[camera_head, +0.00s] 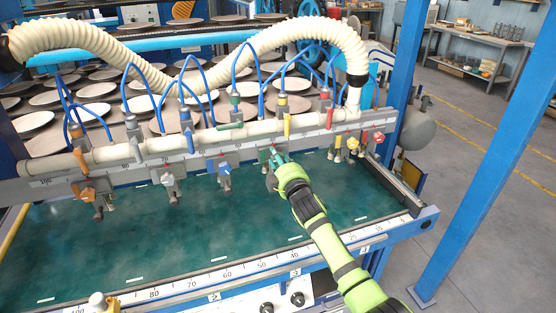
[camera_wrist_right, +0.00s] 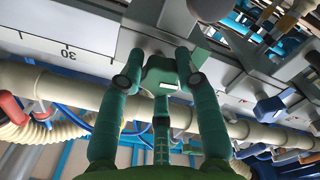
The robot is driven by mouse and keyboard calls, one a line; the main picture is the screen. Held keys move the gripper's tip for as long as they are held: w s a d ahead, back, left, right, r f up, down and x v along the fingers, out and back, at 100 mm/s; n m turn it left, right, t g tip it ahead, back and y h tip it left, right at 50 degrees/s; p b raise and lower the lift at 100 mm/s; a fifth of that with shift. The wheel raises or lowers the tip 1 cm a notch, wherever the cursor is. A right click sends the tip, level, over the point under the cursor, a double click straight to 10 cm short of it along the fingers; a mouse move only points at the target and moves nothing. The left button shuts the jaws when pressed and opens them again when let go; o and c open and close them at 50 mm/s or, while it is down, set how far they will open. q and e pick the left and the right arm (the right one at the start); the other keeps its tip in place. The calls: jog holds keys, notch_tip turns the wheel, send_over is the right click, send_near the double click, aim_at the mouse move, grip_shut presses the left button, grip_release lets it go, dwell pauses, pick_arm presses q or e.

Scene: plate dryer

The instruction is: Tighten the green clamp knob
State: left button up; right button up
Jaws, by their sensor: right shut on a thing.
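The green clamp knob (camera_head: 264,156) sits on the front rail of the machine, partly hidden by my right gripper (camera_head: 277,162). In the right wrist view the green knob (camera_wrist_right: 163,76) lies between the fingers of my right gripper (camera_wrist_right: 158,68), which are shut on it from both sides. My green right arm reaches up to the knob from the lower right. My left gripper is in neither view.
Other clamps on the rail carry a blue knob (camera_head: 224,167), a white knob (camera_head: 167,180), an orange knob (camera_head: 83,193), a yellow knob (camera_head: 352,143) and a red knob (camera_head: 378,137). A ribbed cream hose (camera_head: 200,85) arches above. The green bed (camera_head: 130,240) is largely clear.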

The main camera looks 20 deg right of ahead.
jog(key=shift+r+m, duration=0.1)
jog(key=shift+m, duration=0.8)
jog(key=o, duration=1.2)
jog(key=shift+f, duration=0.2)
jog(key=shift+c, duration=0.2)
jog(key=s, duration=1.2)
jog(key=shift+d, duration=0.25)
